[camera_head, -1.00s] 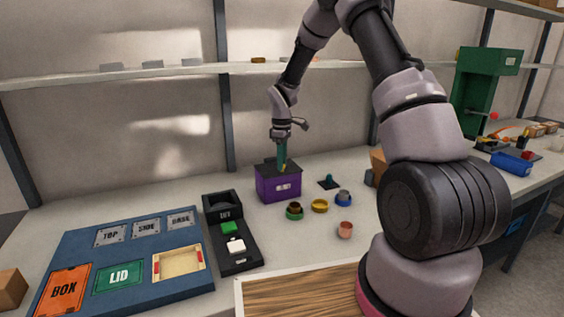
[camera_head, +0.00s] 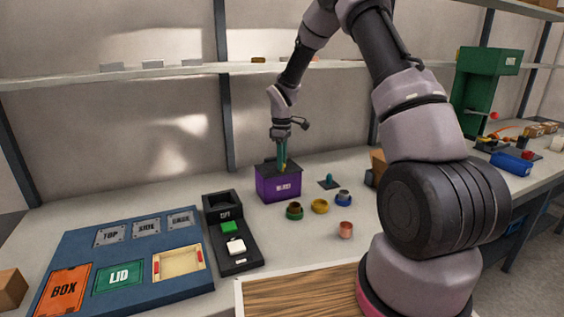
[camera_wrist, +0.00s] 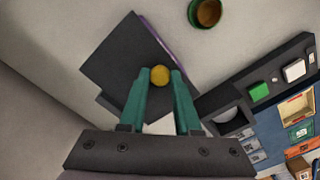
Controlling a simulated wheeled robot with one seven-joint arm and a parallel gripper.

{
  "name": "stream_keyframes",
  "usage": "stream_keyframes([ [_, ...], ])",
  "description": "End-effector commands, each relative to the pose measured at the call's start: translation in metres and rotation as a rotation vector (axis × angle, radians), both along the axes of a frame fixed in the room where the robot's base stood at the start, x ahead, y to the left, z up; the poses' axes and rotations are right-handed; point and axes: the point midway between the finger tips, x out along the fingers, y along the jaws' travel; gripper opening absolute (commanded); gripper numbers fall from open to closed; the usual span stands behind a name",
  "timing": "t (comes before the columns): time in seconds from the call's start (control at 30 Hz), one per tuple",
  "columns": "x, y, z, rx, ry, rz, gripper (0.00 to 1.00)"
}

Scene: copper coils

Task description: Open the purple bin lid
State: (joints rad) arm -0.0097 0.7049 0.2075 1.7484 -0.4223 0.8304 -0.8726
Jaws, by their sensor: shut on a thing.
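The purple bin (camera_head: 278,188) stands on the bench near the back wall, with a white label on its front. Its dark lid (camera_head: 293,168) lies over the top and looks closed. My gripper (camera_head: 283,164) points down over the lid. In the wrist view, the green fingers (camera_wrist: 160,84) are shut on a round yellow knob (camera_wrist: 159,75) above the dark lid (camera_wrist: 115,60). A thin purple strip of the bin shows along the lid's right edge. Whether the lid is lifted at all I cannot tell.
Several small round cups, including a yellow ring (camera_head: 320,206) and a copper cup (camera_head: 345,229), stand right of the bin. A black device (camera_head: 238,262) with green and white buttons is to the left. A blue board (camera_head: 75,250) lies farther left.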

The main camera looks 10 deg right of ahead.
Motion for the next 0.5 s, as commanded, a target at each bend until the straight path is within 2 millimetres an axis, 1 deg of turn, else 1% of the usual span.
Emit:
stream_keyframes([
  [0.27, 0.011, 0.002, 0.015, 0.002, -0.012, 0.002, 0.00],
  [0.5, 0.027, 0.004, 0.031, 0.001, -0.017, 0.003, 0.00],
])
